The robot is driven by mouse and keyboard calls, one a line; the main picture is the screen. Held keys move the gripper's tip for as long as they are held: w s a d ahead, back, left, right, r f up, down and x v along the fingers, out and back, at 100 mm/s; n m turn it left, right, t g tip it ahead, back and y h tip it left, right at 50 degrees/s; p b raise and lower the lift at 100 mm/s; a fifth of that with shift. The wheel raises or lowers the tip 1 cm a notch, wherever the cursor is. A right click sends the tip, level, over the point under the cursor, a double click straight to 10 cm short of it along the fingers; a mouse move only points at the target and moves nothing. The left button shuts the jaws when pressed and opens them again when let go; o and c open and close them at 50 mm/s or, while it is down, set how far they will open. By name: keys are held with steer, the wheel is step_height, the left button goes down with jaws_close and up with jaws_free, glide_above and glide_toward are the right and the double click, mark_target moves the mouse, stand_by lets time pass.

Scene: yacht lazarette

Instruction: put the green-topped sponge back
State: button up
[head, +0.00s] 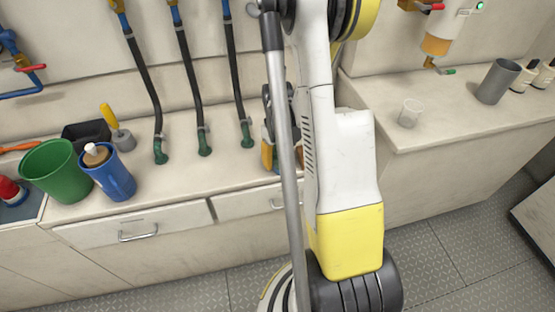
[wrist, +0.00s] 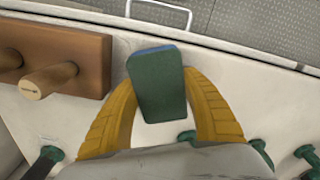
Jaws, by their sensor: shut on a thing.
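The green-topped sponge (wrist: 158,86), with a blue edge along its far end, is between the yellow fingers of my gripper (wrist: 160,80) in the wrist view. The gripper is shut on its two sides. The sponge is over the pale counter (wrist: 230,80), near its front edge; whether it touches the counter cannot be told.
A wooden block with pegs (wrist: 85,55) stands close left of the sponge in the wrist view. Green hose fittings (head: 204,146) line the back. A green bucket (head: 50,172) and blue mug (head: 114,178) stand left. Drawer handles (head: 138,236) are below the counter edge.

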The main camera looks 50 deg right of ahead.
mark_target(277, 156)
steer(key=shift+f, duration=0.25)
steer(key=o, duration=1.3)
steer(key=shift+r, duration=0.1)
steer(key=shift+r, duration=0.15)
step_height(277, 156, up, 12)
steer(key=p, duration=0.6)
steer(key=a+r+t+h, duration=0.1)
steer(key=a+r+t, duration=0.2)
steer(key=a+r, duration=0.85)
steer(key=s+a+r+t, duration=0.1)
steer(key=a+r, duration=0.1)
steer(key=a, duration=0.2)
steer(key=s+a+r+n+t, duration=0.1)
steer(key=s+a+r, duration=0.1)
steer(key=a, duration=0.3)
steer(key=s+a+r+t+y, duration=0.1)
steer(key=s+a+r+t, duration=0.1)
steer(key=a, duration=0.3)
steer(key=shift+s+r+n, duration=0.2)
steer(key=shift+r+n, duration=0.2)
steer(key=shift+r, duration=0.05)
